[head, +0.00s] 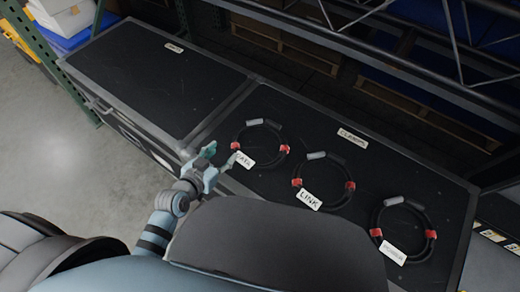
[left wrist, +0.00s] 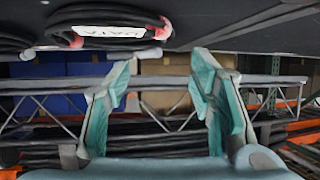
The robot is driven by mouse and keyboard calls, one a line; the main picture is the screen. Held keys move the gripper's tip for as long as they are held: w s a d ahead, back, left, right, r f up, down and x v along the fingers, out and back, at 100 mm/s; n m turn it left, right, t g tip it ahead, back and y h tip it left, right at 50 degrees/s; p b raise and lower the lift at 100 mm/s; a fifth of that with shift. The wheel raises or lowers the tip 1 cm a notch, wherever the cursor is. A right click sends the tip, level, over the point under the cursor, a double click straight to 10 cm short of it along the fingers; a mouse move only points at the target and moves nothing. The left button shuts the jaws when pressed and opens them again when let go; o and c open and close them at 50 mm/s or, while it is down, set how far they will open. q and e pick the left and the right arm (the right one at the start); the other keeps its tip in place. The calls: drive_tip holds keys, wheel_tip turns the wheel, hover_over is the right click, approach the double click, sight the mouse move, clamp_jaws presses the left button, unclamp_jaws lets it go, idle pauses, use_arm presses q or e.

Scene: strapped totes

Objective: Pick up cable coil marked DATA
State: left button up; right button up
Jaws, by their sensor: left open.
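The cable coil marked DATA (head: 264,126) is a black ring with red clips and a white tag, lying on the right case lid at the left of a row of coils. In the left wrist view the DATA coil (left wrist: 110,30) shows at the top left, with its tag facing the camera. My left gripper (head: 221,157) is open beside the coil's left side, over the case's front edge. Its two teal fingers (left wrist: 160,95) are spread, with nothing between them in the left wrist view. My right gripper is not in view.
The coil marked LINK (head: 324,190) and the coil marked POWER (head: 404,203) lie to the right on the same case (head: 300,120). Metal racking (head: 440,40) is behind. The floor (head: 50,150) at left is clear.

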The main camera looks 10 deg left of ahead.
use_arm(q)
drive_tip(key=b, duration=0.2)
approach(239, 136)
drive_tip(key=x, duration=0.3)
drive_tip(key=shift+f, duration=0.3)
drive_tip(key=b+x, duration=0.1)
drive_tip(key=x, duration=0.4)
drive_tip(key=shift+w+d+b, duration=0.1)
drive_tip(key=shift+w+b, duration=0.3)
drive_tip(key=shift+w, duration=0.1)
drive_tip(key=shift+r, duration=0.15)
drive_tip(key=shift+c, duration=1)
clamp_jaws()
